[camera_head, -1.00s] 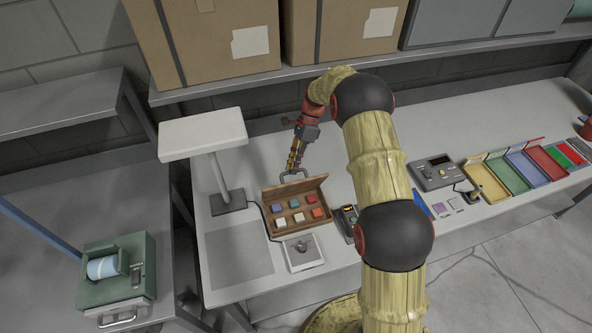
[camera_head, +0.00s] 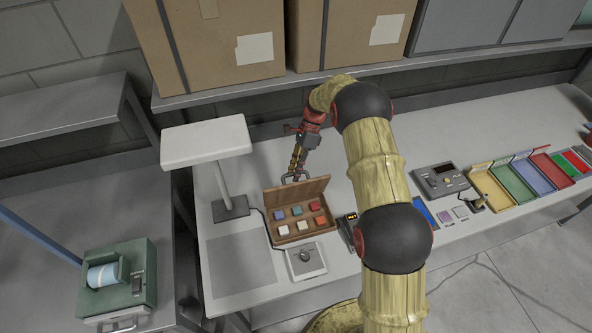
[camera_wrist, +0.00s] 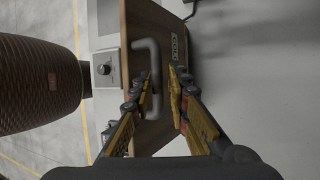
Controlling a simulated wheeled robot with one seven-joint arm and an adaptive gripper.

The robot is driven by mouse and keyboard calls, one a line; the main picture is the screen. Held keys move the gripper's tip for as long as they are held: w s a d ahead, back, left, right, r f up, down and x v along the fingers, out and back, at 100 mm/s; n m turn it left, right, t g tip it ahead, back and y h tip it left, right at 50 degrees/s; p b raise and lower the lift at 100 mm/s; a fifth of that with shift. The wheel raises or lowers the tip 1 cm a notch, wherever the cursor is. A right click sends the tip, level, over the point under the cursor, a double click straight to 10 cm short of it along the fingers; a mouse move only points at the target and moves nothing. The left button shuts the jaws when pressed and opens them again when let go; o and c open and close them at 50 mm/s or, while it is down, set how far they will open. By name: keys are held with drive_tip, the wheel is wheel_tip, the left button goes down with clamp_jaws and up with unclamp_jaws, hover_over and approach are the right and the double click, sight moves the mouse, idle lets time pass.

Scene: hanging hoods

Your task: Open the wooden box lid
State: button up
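The wooden box (camera_head: 304,235) stands on the bench with several coloured blocks inside. Its lid (camera_head: 298,191) is raised at the back edge, its inner face showing. A grey handle (camera_head: 294,178) is on the lid's outer side; in the wrist view the handle (camera_wrist: 154,52) crosses near my fingertips. My gripper (camera_head: 297,168) is behind the raised lid, at the handle. In the wrist view, my gripper (camera_wrist: 161,72) has its fingers apart, with the handle's bar at the left finger and a gap to the right finger. I cannot tell whether the fingers touch the handle.
A white lamp (camera_head: 206,143) stands left of the box. A small white device (camera_head: 305,262) is in front of it. A shelf (camera_head: 250,95) with cardboard boxes hangs above the bench. Coloured trays (camera_head: 515,178) lie to the right.

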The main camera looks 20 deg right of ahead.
drive_tip(key=shift+o, duration=1.2)
drive_tip(key=shift+r, duration=0.4)
drive_tip(key=shift+w, duration=0.1)
drive_tip(key=v, duration=1.2)
